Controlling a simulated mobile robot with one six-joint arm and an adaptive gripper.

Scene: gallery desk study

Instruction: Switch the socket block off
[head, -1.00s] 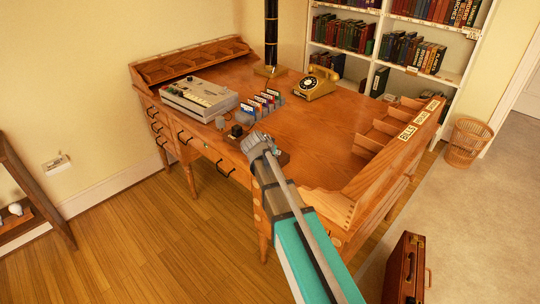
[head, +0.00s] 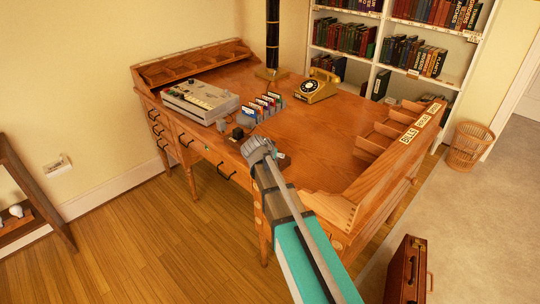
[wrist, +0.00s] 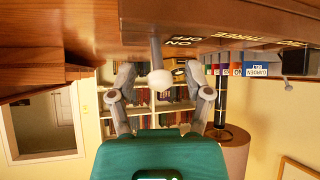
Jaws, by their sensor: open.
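The socket block is a dark wooden piece (wrist: 215,22) at the top of the wrist view, which is upside down. It carries gold labels, among them one reading ON and OFF (wrist: 181,41). A grey lever with a pale ball end (wrist: 160,79) stands out from it beside that label. My gripper (wrist: 161,75) is open, with one finger on each side of the ball and a gap on both sides. In the head view my gripper (head: 258,149) is at the desk's front edge and hides most of the block; only a dark bit (head: 284,161) shows beside it.
The wooden desk (head: 310,135) carries a grey machine (head: 200,100), a row of coloured cards (head: 262,106), a small black object (head: 237,132) and a gold telephone (head: 318,86). A letter rack (head: 385,150) stands at right. The desk's middle is clear.

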